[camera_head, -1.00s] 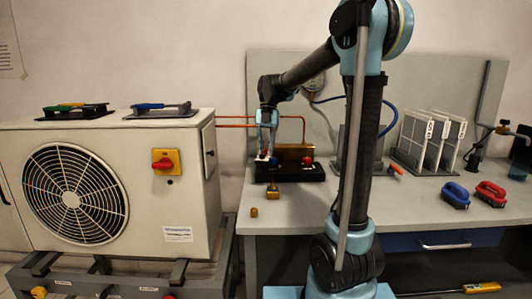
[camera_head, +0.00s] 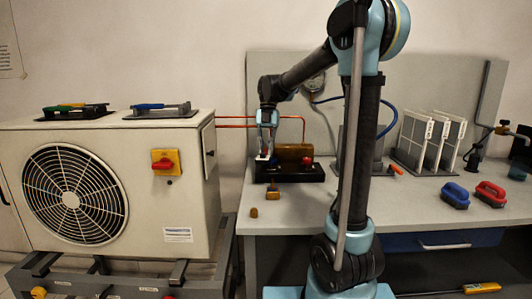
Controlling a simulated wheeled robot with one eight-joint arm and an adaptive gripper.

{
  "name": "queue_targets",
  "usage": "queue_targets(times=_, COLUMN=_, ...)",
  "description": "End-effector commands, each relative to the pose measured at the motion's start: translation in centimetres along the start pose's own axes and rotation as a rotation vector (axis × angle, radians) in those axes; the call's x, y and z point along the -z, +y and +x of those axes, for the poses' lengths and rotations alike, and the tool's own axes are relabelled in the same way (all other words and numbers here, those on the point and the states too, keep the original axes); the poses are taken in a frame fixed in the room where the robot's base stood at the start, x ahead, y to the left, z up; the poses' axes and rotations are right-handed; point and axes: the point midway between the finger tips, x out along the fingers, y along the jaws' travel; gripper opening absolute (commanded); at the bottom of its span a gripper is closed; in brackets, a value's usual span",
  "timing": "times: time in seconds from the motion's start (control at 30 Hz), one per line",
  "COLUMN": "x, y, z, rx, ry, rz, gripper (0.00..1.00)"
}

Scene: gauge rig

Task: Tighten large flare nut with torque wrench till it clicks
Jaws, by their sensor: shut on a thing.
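My gripper (camera_head: 265,156) is at the left end of a black block with a brass cylinder (camera_head: 293,153) on the bench. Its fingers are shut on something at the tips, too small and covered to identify. A red knob (camera_head: 307,161) is on the block's right. Thin copper pipes (camera_head: 235,117) run behind the gripper from the white outdoor unit (camera_head: 110,185). A brass fitting (camera_head: 273,191) and a small brass cap (camera_head: 254,212) stand in front of the block. A yellow-handled tool (camera_head: 483,287), perhaps the torque wrench, lies low at right. I cannot make out the large flare nut.
Blue-handled (camera_head: 162,107) and green-handled (camera_head: 75,108) tools lie on the outdoor unit. The bench front is mostly clear.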

Motion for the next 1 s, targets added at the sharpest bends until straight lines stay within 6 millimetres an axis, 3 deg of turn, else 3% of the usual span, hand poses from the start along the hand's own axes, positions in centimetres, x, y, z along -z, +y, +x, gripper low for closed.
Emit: queue_targets(times=1.0, x=-1.3, y=0.0, z=-0.5, rx=0.000, ry=0.000, rz=0.000, gripper=0.00)
